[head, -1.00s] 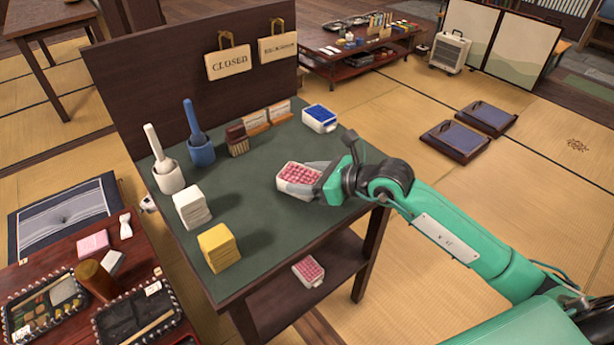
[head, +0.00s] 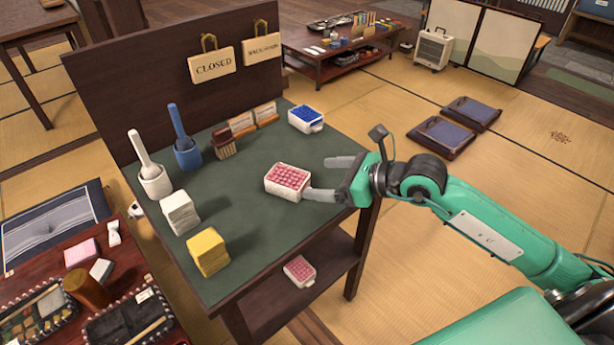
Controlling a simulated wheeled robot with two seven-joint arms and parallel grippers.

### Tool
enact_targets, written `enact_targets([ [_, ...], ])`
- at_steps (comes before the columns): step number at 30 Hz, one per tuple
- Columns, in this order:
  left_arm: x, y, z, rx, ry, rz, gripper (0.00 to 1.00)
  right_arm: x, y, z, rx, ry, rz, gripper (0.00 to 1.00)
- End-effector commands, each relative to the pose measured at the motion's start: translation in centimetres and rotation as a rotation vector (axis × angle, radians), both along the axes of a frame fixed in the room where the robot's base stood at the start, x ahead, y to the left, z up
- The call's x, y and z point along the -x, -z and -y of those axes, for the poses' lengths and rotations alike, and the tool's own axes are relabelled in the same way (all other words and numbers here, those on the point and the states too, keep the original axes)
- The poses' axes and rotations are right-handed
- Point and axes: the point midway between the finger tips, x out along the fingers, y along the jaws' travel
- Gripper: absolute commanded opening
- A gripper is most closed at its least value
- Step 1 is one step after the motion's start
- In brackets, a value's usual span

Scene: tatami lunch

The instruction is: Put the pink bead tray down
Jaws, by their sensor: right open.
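The pink bead tray (head: 288,181), a small white tray full of pink beads, rests on the green top of the dark wooden stand (head: 250,232), near its right side. My right gripper (head: 322,178) is open just to the right of the tray. Its near finger is close to the tray's right corner; I cannot tell whether they touch. The far finger is clear of it. A second tray of pink beads (head: 299,271) lies on the stand's lower shelf. My left gripper is not in view.
A blue bead tray (head: 306,118) stands behind on the same top. Mortars with pestles (head: 155,181), a white stack (head: 180,213), a yellow stack (head: 208,251) and a brown block (head: 223,142) stand to the left. The middle of the top is clear.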

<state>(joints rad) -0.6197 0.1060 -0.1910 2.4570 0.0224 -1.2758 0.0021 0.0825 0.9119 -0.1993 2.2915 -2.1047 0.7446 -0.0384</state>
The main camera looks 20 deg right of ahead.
Motion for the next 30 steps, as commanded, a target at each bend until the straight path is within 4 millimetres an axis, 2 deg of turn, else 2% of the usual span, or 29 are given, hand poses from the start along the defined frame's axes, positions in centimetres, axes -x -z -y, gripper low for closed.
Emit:
enact_targets([
  [3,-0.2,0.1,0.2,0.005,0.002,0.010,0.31,1.2,-0.5,1.1,0.004,0.001,-0.002,0.82],
  [10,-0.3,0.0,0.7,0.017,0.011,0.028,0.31,2.4,-1.2,2.1,0.001,-0.001,-0.002,0.82],
  [30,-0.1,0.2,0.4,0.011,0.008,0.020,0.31,2.6,-1.5,2.4,0.001,-0.001,0.000,0.82],
])
